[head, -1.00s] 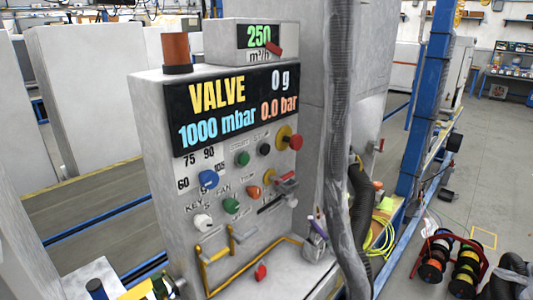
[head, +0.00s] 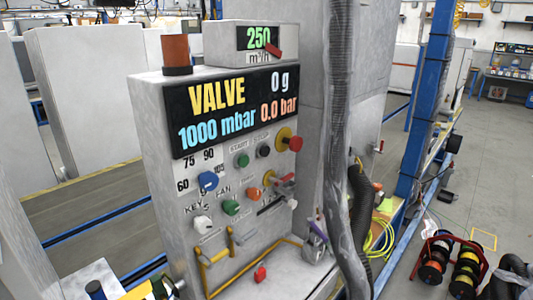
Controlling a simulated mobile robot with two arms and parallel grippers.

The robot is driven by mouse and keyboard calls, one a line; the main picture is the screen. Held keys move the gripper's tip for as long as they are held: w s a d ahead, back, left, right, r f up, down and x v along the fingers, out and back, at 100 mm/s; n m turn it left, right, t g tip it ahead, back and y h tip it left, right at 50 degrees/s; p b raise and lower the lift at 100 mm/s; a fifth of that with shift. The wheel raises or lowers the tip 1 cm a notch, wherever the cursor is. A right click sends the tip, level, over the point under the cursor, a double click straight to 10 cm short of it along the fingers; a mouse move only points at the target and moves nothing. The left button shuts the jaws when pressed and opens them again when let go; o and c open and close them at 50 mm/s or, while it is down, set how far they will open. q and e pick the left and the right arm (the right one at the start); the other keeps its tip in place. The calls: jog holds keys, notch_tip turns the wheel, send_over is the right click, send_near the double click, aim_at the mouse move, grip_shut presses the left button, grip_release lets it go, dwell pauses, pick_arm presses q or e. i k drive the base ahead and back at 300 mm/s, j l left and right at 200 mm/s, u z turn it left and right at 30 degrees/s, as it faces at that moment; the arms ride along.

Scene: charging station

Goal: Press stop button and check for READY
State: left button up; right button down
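The charging station panel (head: 160,150) stands in the middle of the head view. Its display (head: 232,108) reads VALVE, 0 g, 1000 mbar and 0.0 bar; it does not read READY. The black button under the STOP label (head: 263,151) sits right of the green START button (head: 242,160). A red knob on a yellow base (head: 294,143) is farther right. No gripper can be clearly made out in the head view, and nothing is seen touching the black button.
An upper readout (head: 258,38) shows 250 m³/h. An orange lamp (head: 176,50) tops the panel. Yellow rails (head: 215,268) stick out low in front. A thick hose (head: 338,150) hangs at the right. Cable reels (head: 436,262) stand on the floor at right.

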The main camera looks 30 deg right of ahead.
aim_at(264, 151)
jog(key=i+l+u, duration=0.2)
jog(key=l, duration=0.45)
jog(key=l+u, duration=0.2)
jog(key=l, duration=0.45)
